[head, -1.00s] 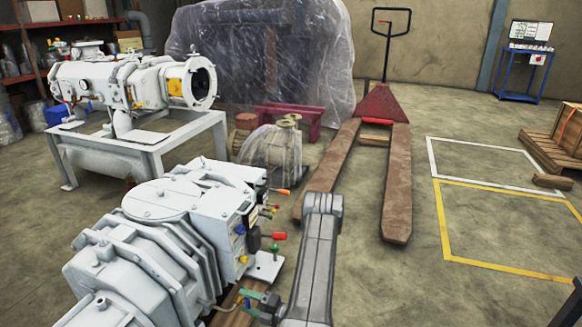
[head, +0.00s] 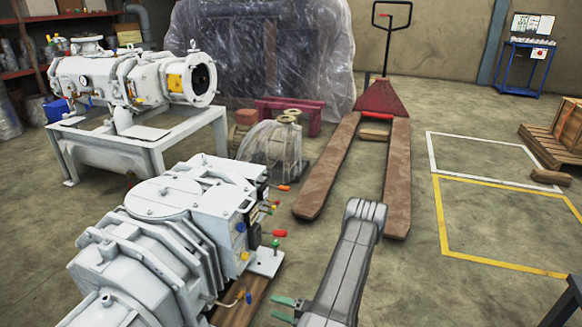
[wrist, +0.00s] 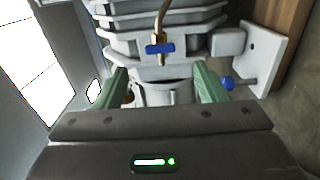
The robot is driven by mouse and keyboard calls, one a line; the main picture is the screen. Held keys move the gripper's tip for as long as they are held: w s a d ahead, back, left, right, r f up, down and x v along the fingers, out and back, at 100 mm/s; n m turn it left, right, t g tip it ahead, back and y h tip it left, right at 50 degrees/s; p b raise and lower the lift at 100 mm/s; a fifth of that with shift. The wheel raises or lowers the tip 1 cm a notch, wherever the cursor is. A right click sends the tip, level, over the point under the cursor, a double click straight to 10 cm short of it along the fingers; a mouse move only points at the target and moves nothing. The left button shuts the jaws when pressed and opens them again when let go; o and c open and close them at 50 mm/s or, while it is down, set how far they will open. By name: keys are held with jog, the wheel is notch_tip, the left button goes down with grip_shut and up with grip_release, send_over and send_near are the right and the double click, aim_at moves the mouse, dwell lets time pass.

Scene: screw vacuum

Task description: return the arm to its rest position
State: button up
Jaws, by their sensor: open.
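My arm rises from the bottom middle of the head view. My gripper (head: 287,308), with green fingers, shows at its lower left, beside the near white vacuum pump (head: 150,240). In the wrist view my gripper (wrist: 165,85) has its two green fingers spread apart with nothing held between them. Beyond the fingers are the pump's ribbed grey casing (wrist: 115,25) and a pipe with a blue valve handle (wrist: 160,49). A second blue knob (wrist: 228,83) sits just right of the right finger. I cannot tell whether the finger touches it.
The near pump stands on a wooden base (head: 240,300) left of my arm. A second white pump (head: 130,80) stands on a grey frame behind it. A pallet jack (head: 397,185) lies beyond my arm. Open floor with a yellow outline (head: 505,264) is at the right.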

aim_at(251, 299)
jog(key=b+x, duration=0.3)
jog(key=x, duration=0.7)
jog(key=shift+w+a+f, duration=0.1)
jog(key=shift+a+f, duration=0.05)
jog(key=shift+a, duration=0.25)
jog(key=shift+d+n, duration=0.1)
jog(key=shift+n, duration=0.7)
jog(key=n, duration=0.7)
jog(key=shift+r, duration=0.3)
jog(key=n, duration=0.4)
jog(key=shift+n, duration=0.3)
jog(key=n, duration=0.3)
jog(key=shift+s+n, duration=0.2)
jog(key=shift+n, duration=0.1)
jog(key=shift+r, duration=0.1)
